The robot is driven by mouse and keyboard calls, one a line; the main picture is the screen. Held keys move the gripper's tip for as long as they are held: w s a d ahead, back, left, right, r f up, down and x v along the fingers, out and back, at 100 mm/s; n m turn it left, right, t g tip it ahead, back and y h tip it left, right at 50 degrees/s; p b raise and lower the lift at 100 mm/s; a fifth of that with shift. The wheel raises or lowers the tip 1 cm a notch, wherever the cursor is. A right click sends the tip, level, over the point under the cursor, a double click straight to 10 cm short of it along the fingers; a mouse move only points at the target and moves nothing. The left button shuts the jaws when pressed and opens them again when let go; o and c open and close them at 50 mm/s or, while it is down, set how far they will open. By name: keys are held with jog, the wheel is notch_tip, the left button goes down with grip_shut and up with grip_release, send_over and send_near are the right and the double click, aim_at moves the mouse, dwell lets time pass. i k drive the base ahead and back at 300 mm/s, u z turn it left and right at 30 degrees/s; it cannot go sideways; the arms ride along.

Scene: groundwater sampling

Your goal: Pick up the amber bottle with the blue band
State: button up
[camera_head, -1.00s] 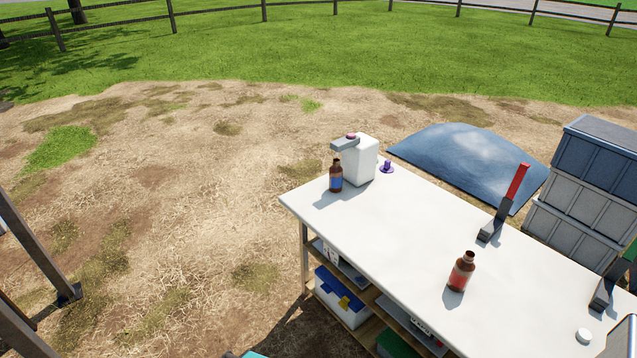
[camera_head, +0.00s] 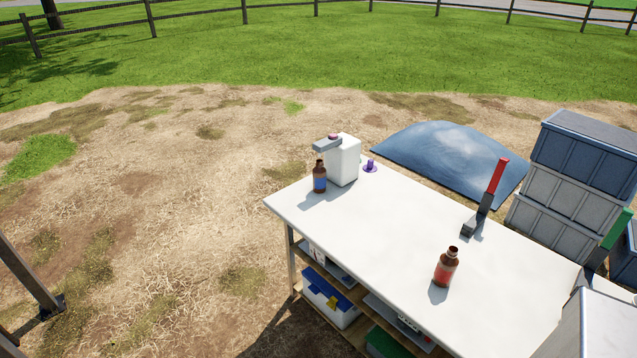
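The amber bottle with the blue band (camera_head: 319,179) stands upright near the far left corner of the white table (camera_head: 385,225). It is just left of a white jug-like container (camera_head: 342,160) whose grey spout-like part reaches over towards the bottle's top. A second amber bottle, with a red band (camera_head: 445,268), stands upright nearer, at the middle of the table's front side. My gripper is not in view. Nothing is seen holding either bottle.
A small purple item (camera_head: 370,166) sits right of the white container. A red-handled tool (camera_head: 497,177) and a green-handled one (camera_head: 616,229) stand along the right side. Stacked grey crates (camera_head: 565,200) and a blue mound (camera_head: 440,150) lie beyond. Open dirt lies left.

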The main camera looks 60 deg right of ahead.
aim_at(320, 173)
jog(key=i, duration=0.95)
jog(key=u, duration=0.15)
jog(key=k, duration=0.9)
jog(key=z, duration=0.2)
jog(key=i, duration=0.75)
jog(key=u, duration=0.05)
